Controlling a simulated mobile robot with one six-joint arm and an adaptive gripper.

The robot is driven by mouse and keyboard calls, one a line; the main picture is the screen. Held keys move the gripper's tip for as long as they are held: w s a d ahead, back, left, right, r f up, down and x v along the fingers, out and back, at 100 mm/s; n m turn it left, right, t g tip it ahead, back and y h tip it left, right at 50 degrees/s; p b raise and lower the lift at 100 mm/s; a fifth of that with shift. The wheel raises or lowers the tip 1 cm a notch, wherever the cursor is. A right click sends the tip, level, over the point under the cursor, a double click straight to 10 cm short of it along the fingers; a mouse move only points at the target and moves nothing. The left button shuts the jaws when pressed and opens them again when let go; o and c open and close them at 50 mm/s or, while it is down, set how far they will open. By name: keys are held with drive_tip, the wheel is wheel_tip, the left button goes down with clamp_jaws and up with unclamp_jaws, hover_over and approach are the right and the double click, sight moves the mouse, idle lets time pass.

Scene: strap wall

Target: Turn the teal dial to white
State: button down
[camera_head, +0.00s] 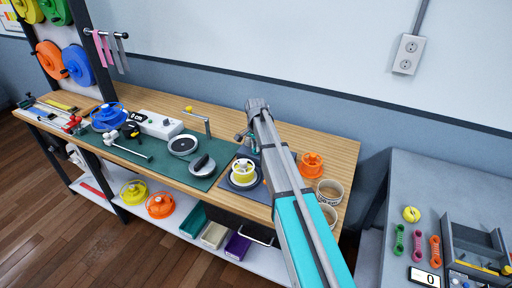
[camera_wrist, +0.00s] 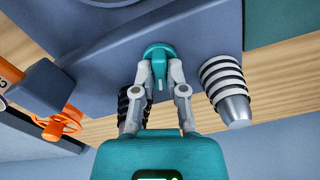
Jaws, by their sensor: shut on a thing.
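The teal dial (camera_wrist: 157,50) sits on a blue-grey housing (camera_wrist: 100,75) in the wrist view. My gripper (camera_wrist: 159,72) has a finger on each side of the dial's grip and is shut on it. A small pale mark shows on the lower end of the grip. I cannot make out any white mark on the housing around the dial, so its setting cannot be told. In the head view my arm reaches over the bench, and the dial is hidden.
In the wrist view, a black-and-white ringed cone with a silver tip (camera_wrist: 226,92) stands right of my fingers, and an orange knob (camera_wrist: 62,123) is at left.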

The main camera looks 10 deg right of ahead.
drive_tip(key=n, duration=1.3)
idle(0.4)
drive_tip(key=c, duration=0.7)
unclamp_jaws()
drive_tip(key=shift+m, duration=0.3)
